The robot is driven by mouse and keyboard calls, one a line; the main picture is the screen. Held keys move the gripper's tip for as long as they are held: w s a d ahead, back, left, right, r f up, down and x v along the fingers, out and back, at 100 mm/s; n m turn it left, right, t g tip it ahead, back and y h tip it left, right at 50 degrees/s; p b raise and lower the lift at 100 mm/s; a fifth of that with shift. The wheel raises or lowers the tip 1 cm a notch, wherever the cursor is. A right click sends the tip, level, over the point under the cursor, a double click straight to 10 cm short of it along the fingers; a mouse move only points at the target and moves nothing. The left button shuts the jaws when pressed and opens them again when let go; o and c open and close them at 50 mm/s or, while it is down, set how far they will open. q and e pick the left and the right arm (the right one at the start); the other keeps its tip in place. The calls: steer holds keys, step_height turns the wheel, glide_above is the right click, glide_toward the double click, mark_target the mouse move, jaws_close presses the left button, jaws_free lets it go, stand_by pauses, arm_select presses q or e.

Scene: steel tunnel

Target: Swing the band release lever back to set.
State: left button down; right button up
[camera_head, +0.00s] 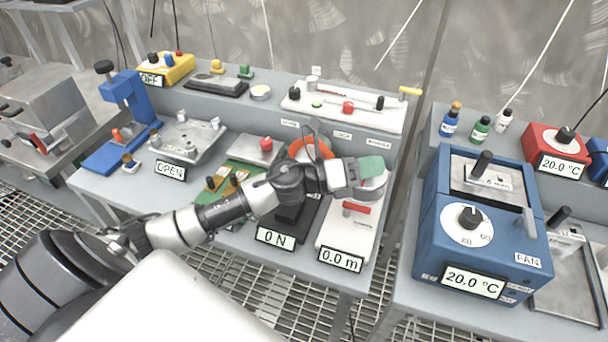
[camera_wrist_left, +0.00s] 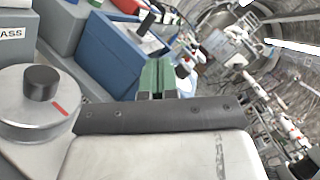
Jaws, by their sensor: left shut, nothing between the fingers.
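A white device (camera_head: 345,238) with a "0.0 m" display stands near the front edge of the middle bench. A red lever (camera_head: 357,207) on it is the likeliest band release lever, though its label cannot be read. My left gripper (camera_head: 371,165) is just above and behind this lever, with green fingertips shut and empty. The fingertips also show together in the left wrist view (camera_wrist_left: 158,78). My gripper and wrist hide part of the device, so I cannot tell whether they touch it. My right gripper is out of view.
A "0 N" device (camera_head: 290,222) stands just left, under my left arm. A blue FAN box (camera_head: 480,235) stands on the right bench, across a gap. A panel (camera_head: 345,105) with small knobs and a yellow handle (camera_head: 411,91) is behind. A round dial (camera_wrist_left: 40,100) is close in the wrist view.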

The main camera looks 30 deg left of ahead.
arm_select(q)
steer(key=a+f+m+g+y, duration=0.1)
steer(key=a+m+g+y, duration=0.4)
steer(key=a, duration=0.7)
steer(key=s+a+f+m+g+y, duration=0.1)
steer(key=a+f+m+g+y, duration=0.1)
steer(key=a+m+g+y, duration=0.3)
steer(key=a+m+g, duration=0.2)
steer(key=a+m, duration=0.2)
steer(key=a, duration=0.2)
steer(key=shift+a+f, duration=0.25)
steer(key=shift+a, duration=0.1)
steer(key=p+x, duration=0.2)
steer(key=x, duration=0.7)
steer(key=shift+s+d+f, duration=0.1)
steer(key=shift+d+f, duration=0.05)
steer(key=shift+f, duration=0.1)
steer(key=d+p, duration=0.1)
steer(key=w+d, duration=0.1)
steer(key=d, duration=0.1)
steer(key=shift+f+m+p, duration=0.15)
steer(key=shift+m+p, duration=0.15)
steer(key=shift+p, duration=0.05)
steer(key=shift+d+f, duration=0.1)
steer(key=shift+d, duration=0.4)
